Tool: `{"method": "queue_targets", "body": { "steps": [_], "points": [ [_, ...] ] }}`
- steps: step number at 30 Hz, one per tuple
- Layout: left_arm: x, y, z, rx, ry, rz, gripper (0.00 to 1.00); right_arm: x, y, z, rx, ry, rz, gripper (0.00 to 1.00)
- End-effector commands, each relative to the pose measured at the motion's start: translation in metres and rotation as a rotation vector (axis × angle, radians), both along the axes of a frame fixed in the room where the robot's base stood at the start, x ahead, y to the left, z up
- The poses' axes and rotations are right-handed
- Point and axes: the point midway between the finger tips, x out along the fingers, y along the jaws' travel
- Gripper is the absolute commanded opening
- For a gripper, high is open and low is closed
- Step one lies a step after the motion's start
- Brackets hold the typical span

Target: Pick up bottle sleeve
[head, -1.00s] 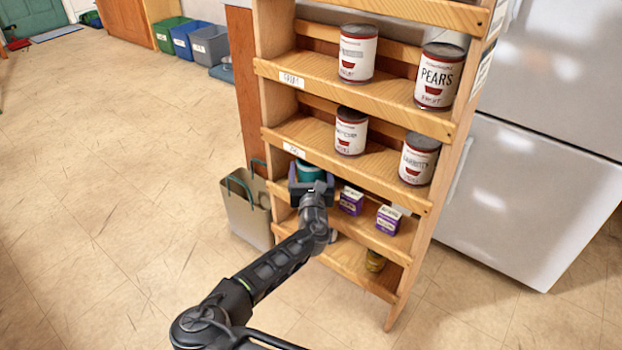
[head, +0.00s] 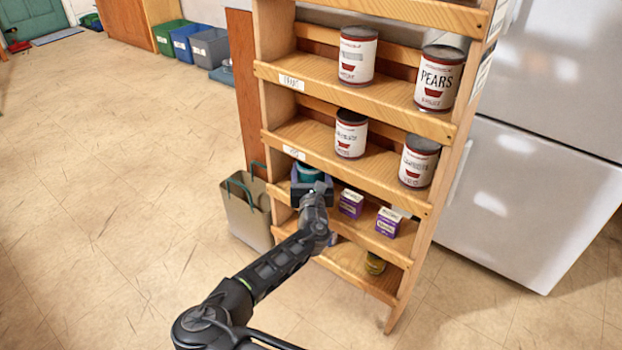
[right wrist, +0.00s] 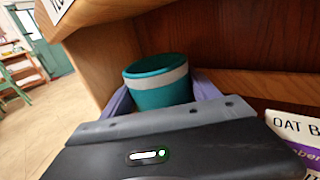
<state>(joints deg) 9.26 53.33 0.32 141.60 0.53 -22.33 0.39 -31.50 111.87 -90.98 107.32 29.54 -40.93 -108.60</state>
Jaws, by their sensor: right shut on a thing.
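The bottle sleeve (right wrist: 158,92) is a teal cup-like piece with a pale grey band near its top, on a lower shelf at its left end. It also shows in the head view (head: 308,173), partly hidden by my gripper. My right gripper (right wrist: 160,100) is shut on the sleeve, with one purple finger on each side of it. In the head view the right gripper (head: 309,182) reaches into the shelf from the front. The sleeve's lower part is hidden behind the gripper body. My left gripper is not in view.
Purple-and-white cartons (head: 351,203) stand right of the gripper on the same shelf. The shelf above (head: 350,160) is close overhead and holds cans. A beige bag (head: 247,212) stands on the floor to the left. The floor at left is clear.

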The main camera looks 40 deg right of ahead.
Motion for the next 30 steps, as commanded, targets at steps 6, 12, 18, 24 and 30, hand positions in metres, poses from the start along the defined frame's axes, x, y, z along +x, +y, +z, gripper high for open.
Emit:
{"method": "queue_targets", "body": {
  "steps": [6,12,18,24,30],
  "points": [
    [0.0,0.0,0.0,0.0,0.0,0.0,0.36,0.0,0.0,0.0,0.0,0.0,0.001,0.38],
    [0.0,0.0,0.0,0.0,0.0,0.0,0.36,0.0,0.0,0.0,0.0,0.0,0.001,0.29],
    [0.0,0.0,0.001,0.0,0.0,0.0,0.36,0.0,0.0,0.002,0.0,0.0,0.001,0.29],
    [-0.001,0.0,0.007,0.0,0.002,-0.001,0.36,0.0,0.0,0.013,-0.001,-0.001,0.0,0.29],
    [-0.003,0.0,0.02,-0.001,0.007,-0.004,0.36,0.0,0.0,0.037,0.0,-0.001,0.0,0.29]
  ]
}}
